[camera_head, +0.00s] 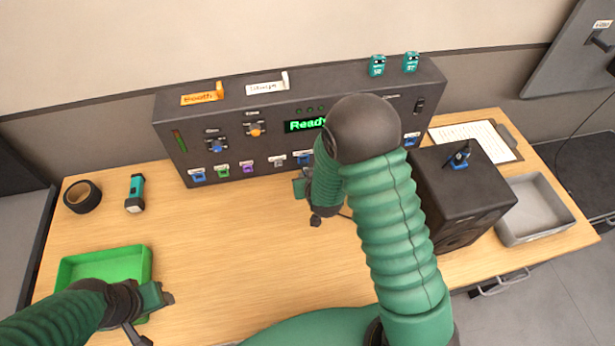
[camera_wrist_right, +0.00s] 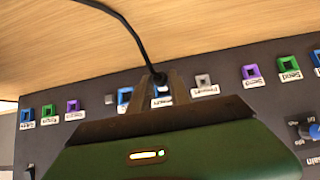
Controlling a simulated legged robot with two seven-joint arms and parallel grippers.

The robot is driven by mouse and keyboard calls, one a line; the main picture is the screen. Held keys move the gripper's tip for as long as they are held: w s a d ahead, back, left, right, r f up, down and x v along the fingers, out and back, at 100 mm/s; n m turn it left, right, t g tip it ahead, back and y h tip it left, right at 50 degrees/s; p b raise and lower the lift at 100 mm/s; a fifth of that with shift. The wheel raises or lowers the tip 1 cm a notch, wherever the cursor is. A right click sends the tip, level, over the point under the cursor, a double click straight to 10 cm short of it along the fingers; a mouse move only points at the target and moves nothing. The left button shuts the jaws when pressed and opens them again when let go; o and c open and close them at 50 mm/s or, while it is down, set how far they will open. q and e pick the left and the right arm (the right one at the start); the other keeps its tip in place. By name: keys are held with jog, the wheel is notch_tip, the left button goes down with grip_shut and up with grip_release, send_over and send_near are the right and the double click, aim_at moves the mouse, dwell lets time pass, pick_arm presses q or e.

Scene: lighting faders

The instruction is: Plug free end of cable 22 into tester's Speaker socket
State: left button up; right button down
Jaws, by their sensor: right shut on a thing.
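The tester (camera_head: 240,125) is a long dark box at the back of the table with a green "Ready" display and a row of coloured sockets along its lower front. My right gripper (camera_head: 304,186) is at this row, also seen in the right wrist view (camera_wrist_right: 160,92). It is shut on the black plug end of a cable (camera_wrist_right: 130,32), right against a blue socket (camera_wrist_right: 161,88); whether the plug is inside cannot be told. Another blue socket (camera_wrist_right: 124,98) and a grey socket (camera_wrist_right: 202,80) flank it. The Speaker label is not readable. My left gripper (camera_head: 158,297) hangs by the green tray, its jaws unclear.
A black box (camera_head: 450,205) with a dark plug in a blue socket (camera_head: 459,162) on top stands right. A grey tray (camera_head: 545,227), clipboard (camera_head: 510,152), green tray (camera_head: 105,258), torch (camera_head: 135,193) and tape roll (camera_head: 82,197) lie around. The table's left middle is clear.

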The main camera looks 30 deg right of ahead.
pick_arm(q)
jog(key=shift+d, duration=0.4)
pick_arm(e)
jog(key=shift+d, duration=0.5)
pick_arm(q)
jog(key=shift+a, duration=0.1)
pick_arm(e)
jog(key=shift+a, duration=0.15)
pick_arm(q)
jog(key=shift+a+r, duration=0.1)
jog(key=shift+a, duration=0.05)
pick_arm(e)
jog(key=shift+a, duration=0.4)
jog(key=shift+d, duration=0.2)
jog(key=shift+w+d, duration=0.25)
jog(key=shift+w, duration=0.7)
dwell(0.6)
pick_arm(q)
jog(key=shift+s, duration=0.15)
pick_arm(e)
jog(key=shift+w+r, duration=0.1)
jog(key=shift+r, duration=0.05)
dwell(0.4)
jog(key=c, duration=1.4)
grip_release()
jog(key=shift+c, duration=0.2)
jog(key=o, duration=0.3)
jog(key=shift+w, duration=0.15)
pick_arm(q)
jog(key=shift+w+f, duration=0.2)
